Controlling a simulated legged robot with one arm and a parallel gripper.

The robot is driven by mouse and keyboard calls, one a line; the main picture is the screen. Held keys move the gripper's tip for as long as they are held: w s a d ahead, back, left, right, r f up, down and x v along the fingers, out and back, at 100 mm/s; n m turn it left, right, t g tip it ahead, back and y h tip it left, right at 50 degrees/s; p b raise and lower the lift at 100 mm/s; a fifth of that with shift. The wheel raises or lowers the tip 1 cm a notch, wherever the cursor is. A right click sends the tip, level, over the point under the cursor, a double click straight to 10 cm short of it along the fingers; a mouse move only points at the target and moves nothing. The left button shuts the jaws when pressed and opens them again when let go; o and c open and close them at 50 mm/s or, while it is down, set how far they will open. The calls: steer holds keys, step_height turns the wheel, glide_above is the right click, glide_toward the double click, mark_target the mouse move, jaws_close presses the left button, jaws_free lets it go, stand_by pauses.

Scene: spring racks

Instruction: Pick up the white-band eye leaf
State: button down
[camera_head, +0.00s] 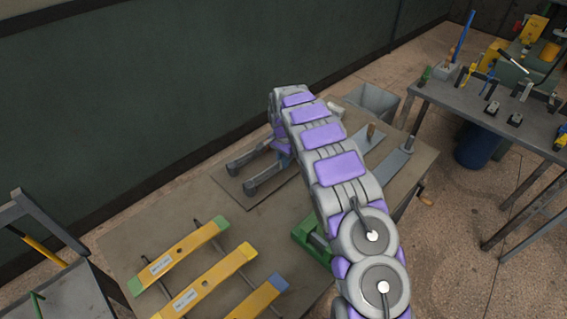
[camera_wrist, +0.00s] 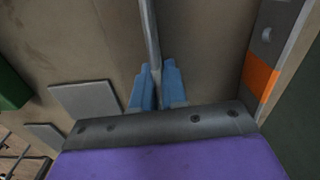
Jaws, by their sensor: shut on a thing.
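My gripper (camera_wrist: 157,92) shows in the wrist view as two blue fingers, shut around a thin grey metal bar (camera_wrist: 150,35). The bar runs from between the fingers up to the top edge. No white band shows on its visible part, so I cannot tell whether it is the white-band eye leaf. In the head view my arm bends over the table and hides most of the gripper and the held bar.
Yellow labelled rack bars (camera_head: 180,255) cross the table's near left. A green block (camera_head: 312,243) is beside my arm. Grey flat pieces (camera_head: 390,165) lie at the table's right. A grey bin (camera_head: 372,102) stands behind. An orange-banded bar (camera_wrist: 262,78) shows in the wrist view.

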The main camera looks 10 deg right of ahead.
steer(key=shift+d, duration=0.35)
steer(key=shift+a+r+p, duration=0.15)
steer(key=shift+r+p, duration=0.6)
steer(key=shift+r, duration=1.25)
steer(key=shift+s+a, duration=0.15)
steer(key=shift+s, duration=0.45)
steer(key=s+a+p, duration=0.1)
steer(key=s, duration=0.3)
steer(key=s+a+r, duration=0.1)
steer(key=s, duration=0.4)
steer(key=s+a+p, duration=0.1)
steer(key=s, duration=0.4)
steer(key=shift+a+r+p, duration=0.15)
steer(key=shift+p, duration=0.2)
step_height(320, 180, up, 8)
steer(key=p, duration=0.3)
steer(key=shift+s, duration=0.1)
